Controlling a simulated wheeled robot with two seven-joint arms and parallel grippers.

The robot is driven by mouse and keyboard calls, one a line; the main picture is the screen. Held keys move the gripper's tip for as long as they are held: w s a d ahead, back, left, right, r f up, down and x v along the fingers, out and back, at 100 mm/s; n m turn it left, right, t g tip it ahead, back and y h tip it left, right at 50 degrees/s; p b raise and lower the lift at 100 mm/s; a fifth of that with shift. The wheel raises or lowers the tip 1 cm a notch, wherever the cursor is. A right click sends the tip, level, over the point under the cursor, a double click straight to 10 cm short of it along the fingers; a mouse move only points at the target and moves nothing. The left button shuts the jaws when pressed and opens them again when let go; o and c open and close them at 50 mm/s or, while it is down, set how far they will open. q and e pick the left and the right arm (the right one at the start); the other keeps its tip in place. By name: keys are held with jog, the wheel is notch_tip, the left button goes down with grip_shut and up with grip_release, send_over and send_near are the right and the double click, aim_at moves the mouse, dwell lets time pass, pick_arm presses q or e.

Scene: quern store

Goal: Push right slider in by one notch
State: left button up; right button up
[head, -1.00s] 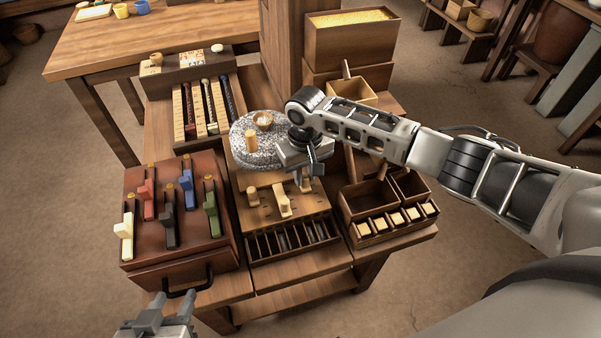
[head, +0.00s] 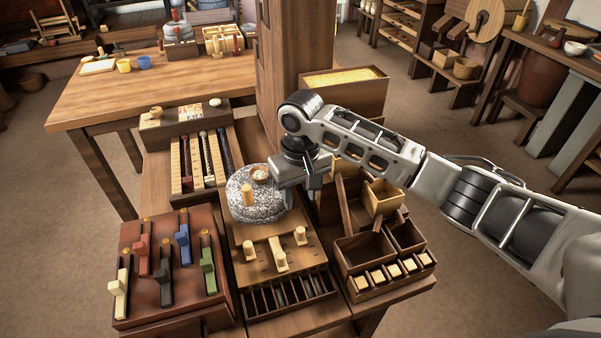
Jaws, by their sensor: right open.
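A wooden board (head: 262,228) in front of the round millstone carries three pale wooden sliders. The left slider (head: 249,250) and middle slider (head: 278,258) stand toward the front. The right slider (head: 300,236) sits a little farther back, near the board's right edge. My right gripper (head: 309,191) is open and empty. It appears above and behind the right slider in the head view, apart from it, beside the millstone (head: 257,205). My left gripper is out of view.
A brown panel (head: 190,290) with coloured levers stands left of the board. A divided rack (head: 290,297) is in front. A compartment bin (head: 352,257) and a pale box (head: 384,197) are at right. A wooden pillar (head: 297,45) rises behind.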

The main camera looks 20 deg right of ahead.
notch_tip(320, 180, up, 5)
jog(key=shift+r, duration=0.1)
dwell(0.5)
jog(key=s+a+f+n+t+y, duration=0.1)
jog(key=s+a+f, duration=0.2)
jog(key=s+f, duration=0.3)
jog(key=s+a+f+n+t+y, duration=0.15)
jog(key=s+a+f, duration=0.25)
jog(key=s, duration=0.4)
jog(key=s+d+m+t+h, duration=0.1)
jog(key=s+d+m+h, duration=0.1)
jog(key=s+d, duration=0.9)
jog(key=w+a+f+t+y, duration=0.2)
jog(key=w+a+f+t, duration=0.3)
jog(key=a+t, duration=0.2)
jog(key=shift+w+a+n+y, duration=0.2)
jog(key=shift+w+n+y, duration=0.15)
jog(key=shift+n, duration=0.1)
dwell(0.3)
